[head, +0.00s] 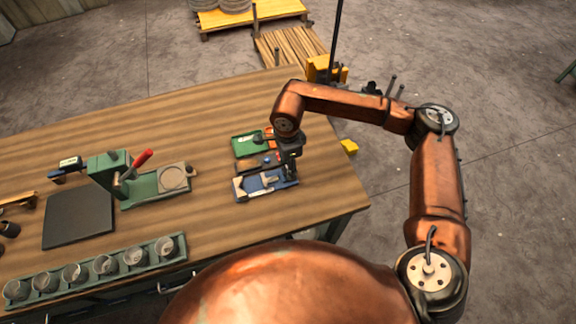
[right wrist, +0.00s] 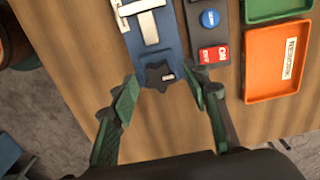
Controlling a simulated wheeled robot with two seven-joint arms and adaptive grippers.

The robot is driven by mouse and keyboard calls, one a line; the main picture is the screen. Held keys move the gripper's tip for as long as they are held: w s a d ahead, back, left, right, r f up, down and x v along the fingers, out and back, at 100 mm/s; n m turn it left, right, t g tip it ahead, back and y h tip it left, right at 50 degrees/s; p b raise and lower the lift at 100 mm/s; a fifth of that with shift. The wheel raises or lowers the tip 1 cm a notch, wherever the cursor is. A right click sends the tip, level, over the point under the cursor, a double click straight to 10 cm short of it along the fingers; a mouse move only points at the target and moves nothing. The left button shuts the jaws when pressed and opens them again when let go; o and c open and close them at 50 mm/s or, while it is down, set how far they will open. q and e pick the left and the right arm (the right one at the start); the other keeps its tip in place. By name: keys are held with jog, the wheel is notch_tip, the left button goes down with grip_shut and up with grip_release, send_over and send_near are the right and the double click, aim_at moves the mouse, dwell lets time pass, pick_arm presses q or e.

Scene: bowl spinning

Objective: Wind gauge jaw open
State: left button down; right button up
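The gauge (head: 262,184) has a blue base with silver metal jaw parts and lies near the table's right end. In the right wrist view the gauge (right wrist: 178,38) is at the top, with a black star-shaped knob (right wrist: 160,76) at its near end. My right gripper (head: 289,165) is over the gauge's right end in the head view. In the right wrist view the right gripper (right wrist: 164,92) is open, with one green-padded finger on each side of the knob and visible gaps between. The jaw's exact opening is hard to tell. My left gripper is not in view.
A dark box with a blue button (right wrist: 210,18) and red switch sits beside the gauge. Beyond are a green tray (right wrist: 275,9) and an orange tray (right wrist: 278,60). A green press (head: 115,172) and a rack of cups (head: 94,275) stand left. Table between is clear.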

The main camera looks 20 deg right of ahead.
jog(key=shift+r, duration=0.1)
notch_tip(320, 180, up, 12)
dwell(0.6)
jog(key=shift+d+f, duration=0.1)
jog(key=shift+f, duration=0.1)
dwell(0.3)
